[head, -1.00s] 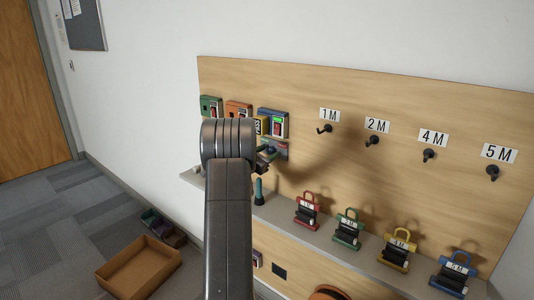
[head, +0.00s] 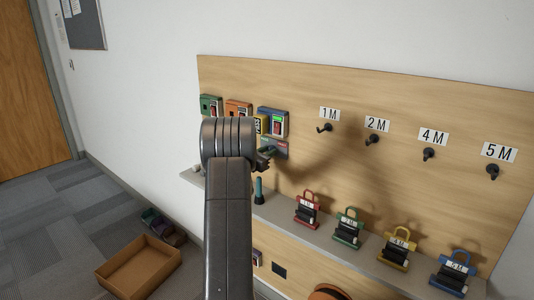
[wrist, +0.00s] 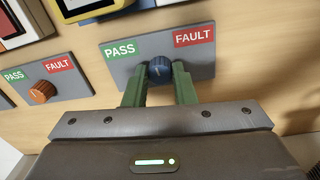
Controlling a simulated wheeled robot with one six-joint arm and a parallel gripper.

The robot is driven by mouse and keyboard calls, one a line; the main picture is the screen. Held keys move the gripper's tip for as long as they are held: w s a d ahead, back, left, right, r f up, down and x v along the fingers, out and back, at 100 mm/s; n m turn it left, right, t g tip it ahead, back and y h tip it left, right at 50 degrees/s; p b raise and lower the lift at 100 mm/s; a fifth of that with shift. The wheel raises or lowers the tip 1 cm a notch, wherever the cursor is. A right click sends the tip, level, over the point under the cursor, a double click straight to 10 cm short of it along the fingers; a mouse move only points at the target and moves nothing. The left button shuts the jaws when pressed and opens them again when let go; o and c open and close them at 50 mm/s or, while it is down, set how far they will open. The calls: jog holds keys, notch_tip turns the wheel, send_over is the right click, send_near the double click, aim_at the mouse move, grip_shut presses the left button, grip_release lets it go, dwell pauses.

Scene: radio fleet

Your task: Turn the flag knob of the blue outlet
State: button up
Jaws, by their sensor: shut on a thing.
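The blue flag knob (wrist: 160,69) sits in the middle of a grey plate (wrist: 119,50), between a green PASS label on the left and a red FAULT label on the right. My gripper (wrist: 159,73) is shut on this knob, with one green finger on each side. Which label the knob points to is hard to tell. In the head view the blue outlet (head: 265,112) is on the board, with a lit green display. My gripper (head: 265,157) is at the plate below it, mostly hidden by my arm, and the knob cannot be made out there.
An orange knob (wrist: 42,91) on a similar plate is close to the left. Green (head: 211,104) and orange (head: 238,106) outlets are left of the blue one. A shelf (head: 325,238) with several coloured padlock-shaped items runs below. Hooks are to the right.

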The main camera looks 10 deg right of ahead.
jog(key=n, duration=0.4)
jog(key=shift+p, duration=0.35)
jog(key=shift+a+n+p, duration=0.1)
jog(key=shift+n+p, duration=0.45)
jog(key=shift+n, duration=1.05)
jog(key=o, duration=1)
jog(key=b+v, duration=0.1)
jog(key=v, duration=1.2)
jog(key=shift+s+a+r, duration=0.15)
jog(key=shift+a+r, duration=0.05)
jog(key=shift+a, duration=0.1)
